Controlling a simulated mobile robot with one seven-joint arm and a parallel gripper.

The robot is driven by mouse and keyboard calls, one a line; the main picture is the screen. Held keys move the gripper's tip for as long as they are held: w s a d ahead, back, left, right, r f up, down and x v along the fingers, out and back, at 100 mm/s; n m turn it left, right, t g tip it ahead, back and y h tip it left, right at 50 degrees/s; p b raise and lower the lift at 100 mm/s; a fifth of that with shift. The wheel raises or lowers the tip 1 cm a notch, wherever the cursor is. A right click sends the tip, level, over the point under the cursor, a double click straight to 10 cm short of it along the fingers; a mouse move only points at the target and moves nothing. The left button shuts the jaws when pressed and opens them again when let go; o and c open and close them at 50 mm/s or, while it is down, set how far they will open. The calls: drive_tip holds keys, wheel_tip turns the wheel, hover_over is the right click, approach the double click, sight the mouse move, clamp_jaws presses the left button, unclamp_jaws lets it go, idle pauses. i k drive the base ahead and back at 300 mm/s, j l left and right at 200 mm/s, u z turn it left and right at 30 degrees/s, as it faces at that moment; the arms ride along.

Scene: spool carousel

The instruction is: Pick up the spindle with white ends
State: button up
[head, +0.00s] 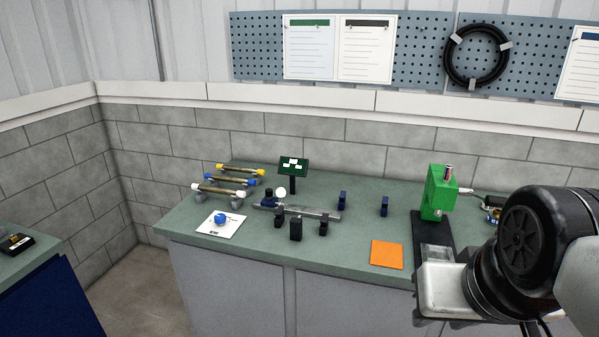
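The spindle with white ends (220,190) lies level at the left of the green bench top, the nearest of three similar spindles. Its bar is brownish, with a white cap at each end, and it looks raised a little on grey supports. My arm is at the right edge, far from the spindle. A pale metal block that looks like the body of my gripper (447,289) is over the bench's front right edge. Its fingers cannot be made out, so I cannot tell whether it is open.
Spindles with blue ends (229,181) and yellow ends (240,170) lie just behind.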

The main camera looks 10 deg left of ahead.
sight(215, 190)
drive_tip(key=i+j+u, duration=0.35)
drive_tip(key=j, duration=0.25)
drive_tip(key=i+j+u, duration=0.4)
drive_tip(key=i, duration=0.25)
drive_tip(key=j+z, duration=0.15)
drive_tip(key=z, duration=0.25)
drive_tip(key=i+j+z, duration=0.1)
drive_tip(key=z, duration=0.3)
drive_tip(key=i+j+z, duration=0.25)
drive_tip(key=j, duration=0.35)
drive_tip(key=j+z, duration=0.25)
drive_tip(key=j, duration=0.35)
drive_tip(key=j+z, duration=0.1)
drive_tip(key=j, duration=1.3)
drive_tip(key=i, duration=0.05)
